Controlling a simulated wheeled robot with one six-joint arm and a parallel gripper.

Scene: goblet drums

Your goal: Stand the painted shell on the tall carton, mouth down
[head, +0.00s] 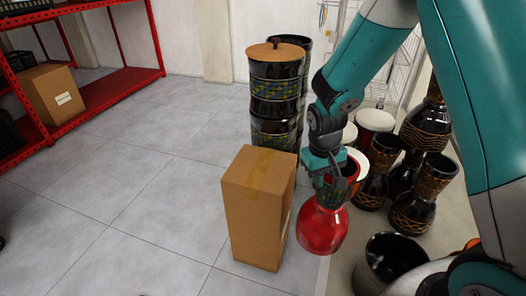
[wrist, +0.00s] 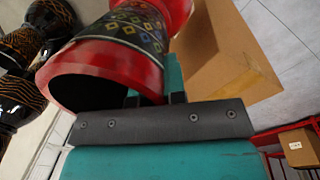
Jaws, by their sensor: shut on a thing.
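The painted shell (head: 322,231) is a red goblet drum shell with a patterned dark neck and a red rim. It hangs nearly upright, slightly tilted, wide red end down and narrow open end up. My gripper (head: 327,180) is shut on the narrow end's rim. In the wrist view the shell (wrist: 105,72) shows its dark hollow inside, and a finger of my gripper (wrist: 155,97) is at the rim. The tall carton (head: 255,215) is brown, taped shut, with a bare top. The shell is just right of it, below its top level in the picture; whether they touch is unclear.
Stacked black patterned drums (head: 276,90) with a wooden lid stand behind the carton. Several black goblet drums (head: 424,190) stand to the right. A dark open vessel (head: 390,258) is at front right. A red rack (head: 110,84) holds a box at left. Floor left of the carton is clear.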

